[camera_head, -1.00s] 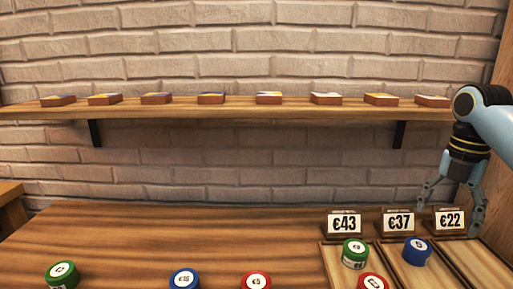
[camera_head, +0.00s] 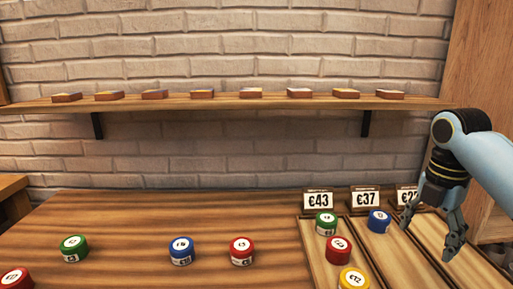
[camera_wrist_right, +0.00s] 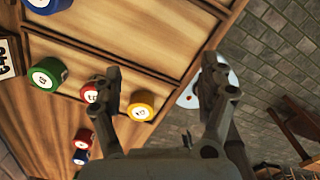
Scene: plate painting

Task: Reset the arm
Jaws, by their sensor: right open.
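My right arm comes in from the right in the head view. Its gripper (camera_head: 430,238) is open and empty, above the right lane of the wooden tray (camera_head: 405,262), in front of the rightmost price sign (camera_head: 405,196), which it partly hides. In the right wrist view the two fingers (camera_wrist_right: 163,75) stand wide apart with nothing between them. A yellow chip (camera_wrist_right: 143,104) shows beyond and below the gap, touching neither finger. My left gripper is not in view.
Green (camera_head: 325,222), blue (camera_head: 378,221), red (camera_head: 338,249) and yellow (camera_head: 354,279) chips sit in the tray's lanes. Several more chips lie on the table at left. A wall shelf (camera_head: 240,104) holds several flat blocks. The table's middle back is clear.

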